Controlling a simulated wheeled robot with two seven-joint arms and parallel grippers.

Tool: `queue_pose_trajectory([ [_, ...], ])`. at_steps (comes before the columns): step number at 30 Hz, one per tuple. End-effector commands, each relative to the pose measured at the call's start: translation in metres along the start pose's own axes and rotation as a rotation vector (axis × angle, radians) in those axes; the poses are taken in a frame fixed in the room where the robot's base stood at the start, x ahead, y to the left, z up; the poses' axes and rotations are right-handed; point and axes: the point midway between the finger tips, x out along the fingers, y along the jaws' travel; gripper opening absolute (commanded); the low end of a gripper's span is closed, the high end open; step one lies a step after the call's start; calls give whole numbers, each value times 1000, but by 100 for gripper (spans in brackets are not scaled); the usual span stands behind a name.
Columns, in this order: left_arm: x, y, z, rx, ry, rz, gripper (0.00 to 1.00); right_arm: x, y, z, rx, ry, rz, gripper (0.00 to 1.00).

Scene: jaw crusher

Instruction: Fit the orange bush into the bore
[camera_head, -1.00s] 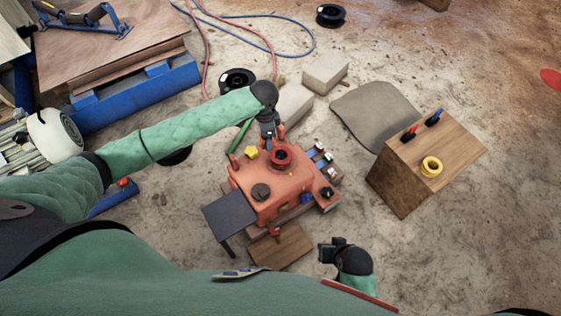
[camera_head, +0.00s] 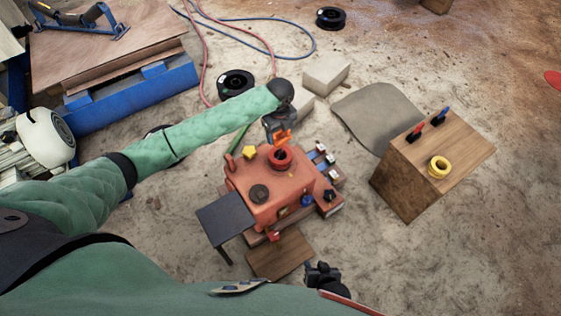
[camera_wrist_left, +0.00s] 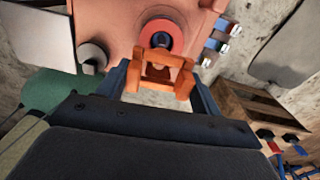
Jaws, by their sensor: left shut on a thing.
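The orange bush (camera_wrist_left: 162,72) is held between the two fingers of my left gripper (camera_wrist_left: 163,85) in the left wrist view. In the head view the orange bush (camera_head: 283,138) shows below my left gripper (camera_head: 281,134), just behind the red collar. The bore is the dark round hole in the red collar (camera_head: 279,157) on top of the orange-red crusher (camera_head: 268,185). In the left wrist view the collar (camera_wrist_left: 161,34) lies just beyond the bush, which overlaps its near edge; I cannot tell whether they touch. My right gripper (camera_head: 322,273) is low in the head view, away from the crusher.
A yellow part (camera_head: 250,152) and a dark round cap (camera_head: 259,193) sit on the crusher. A dark side table (camera_head: 224,217) stands at its left. Concrete floor between is clear.

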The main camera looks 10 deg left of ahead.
Motion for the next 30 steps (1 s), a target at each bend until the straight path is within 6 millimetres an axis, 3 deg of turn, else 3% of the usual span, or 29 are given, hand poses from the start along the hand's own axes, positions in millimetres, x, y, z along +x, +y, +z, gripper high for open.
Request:
queue_pose_trajectory([
  [8,13,-3,0,61,0,1,35,7,0,7,1,12,-1,36],
  [15,52,-3,0,60,2,2,35,9,1,9,1,12,-1,36],
  [30,102,-3,0,59,0,0,35,11,2,11,2,13,-1,36],
])
